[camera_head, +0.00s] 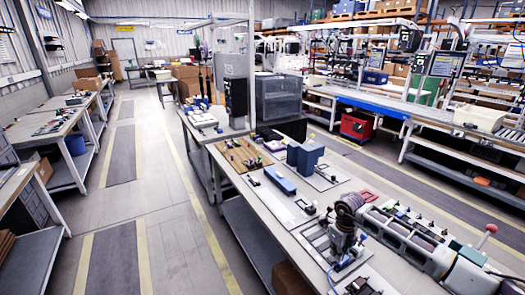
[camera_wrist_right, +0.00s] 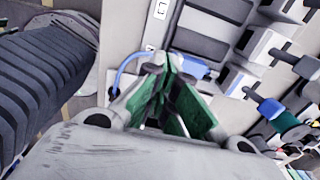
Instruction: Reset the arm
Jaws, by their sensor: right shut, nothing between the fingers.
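My right gripper (camera_wrist_right: 168,75) shows in the wrist view with its green-lined fingers meeting at the tips. It is shut and holds nothing. It is above the workbench, and a blue cable (camera_wrist_right: 128,65) curves close to its fingertips. How far the fingertips are from the cable is hard to tell. A dark ribbed body (camera_wrist_right: 40,80) fills the left of the wrist view beside the gripper. In the head view, the right gripper's fingers are too small to make out near the front of the workbench (camera_head: 235,179). My left gripper is in neither view.
A long grey machine (camera_head: 400,232) with a red-knobbed lever (camera_head: 487,231) stands at the right. A dark glass-sided box (camera_head: 284,97) stands behind. The aisle floor at left is clear.

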